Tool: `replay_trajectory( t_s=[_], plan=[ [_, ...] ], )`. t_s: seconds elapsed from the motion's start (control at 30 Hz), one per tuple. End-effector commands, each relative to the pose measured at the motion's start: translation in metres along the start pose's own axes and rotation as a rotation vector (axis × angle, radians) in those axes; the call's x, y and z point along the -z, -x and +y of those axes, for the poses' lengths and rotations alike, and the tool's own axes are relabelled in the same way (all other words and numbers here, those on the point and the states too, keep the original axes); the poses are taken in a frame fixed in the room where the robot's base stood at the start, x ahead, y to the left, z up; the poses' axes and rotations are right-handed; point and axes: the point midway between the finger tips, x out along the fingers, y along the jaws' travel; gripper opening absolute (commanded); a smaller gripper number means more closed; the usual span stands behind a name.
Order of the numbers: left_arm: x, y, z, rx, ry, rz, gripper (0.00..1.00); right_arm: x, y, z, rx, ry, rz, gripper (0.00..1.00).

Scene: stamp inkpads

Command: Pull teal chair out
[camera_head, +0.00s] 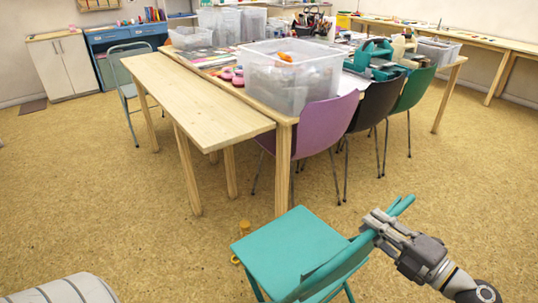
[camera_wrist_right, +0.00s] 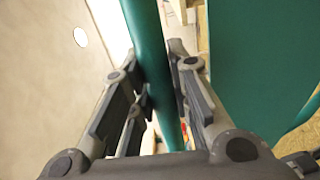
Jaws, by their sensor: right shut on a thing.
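The teal chair (camera_head: 292,247) stands in the foreground on open floor, its flat seat towards the work table and its back frame to the right. My right gripper (camera_head: 378,222) reaches in from the right and is shut on the upper part of the chair's back. In the right wrist view, a teal tube of the chair (camera_wrist_right: 150,50) runs between the fingers of the right gripper (camera_wrist_right: 157,88). A wide teal panel (camera_wrist_right: 262,60) fills the right of that view. My left gripper is not in view.
A wooden work table (camera_head: 284,165) with bins stands ahead. Purple (camera_head: 315,125), black (camera_head: 375,105) and green (camera_head: 415,88) chairs line its right side. The floor to the right is clear.

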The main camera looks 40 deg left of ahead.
Motion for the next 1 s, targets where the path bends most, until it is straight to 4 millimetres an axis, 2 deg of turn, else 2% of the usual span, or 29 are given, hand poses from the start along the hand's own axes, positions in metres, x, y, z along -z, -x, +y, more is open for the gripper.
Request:
replay_trajectory(
  t_s=[0.07, 0.4, 0.77, 0.8, 1.0],
  plan=[
    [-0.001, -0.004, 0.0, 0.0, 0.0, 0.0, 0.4, -0.002, -0.001, 0.001, -0.009, 0.002, -0.004, 0.0],
    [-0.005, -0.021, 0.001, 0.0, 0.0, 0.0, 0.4, -0.001, 0.0, -0.024, 0.003, 0.003, -0.004, 0.0],
    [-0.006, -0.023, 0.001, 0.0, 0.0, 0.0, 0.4, 0.001, 0.001, -0.034, 0.017, 0.003, -0.001, 0.0],
    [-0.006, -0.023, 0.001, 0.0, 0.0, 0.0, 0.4, 0.001, 0.001, -0.035, 0.017, 0.003, -0.001, 0.22],
    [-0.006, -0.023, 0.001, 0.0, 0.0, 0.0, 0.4, 0.002, 0.001, -0.033, 0.014, 0.001, 0.001, 0.46]
  ],
)
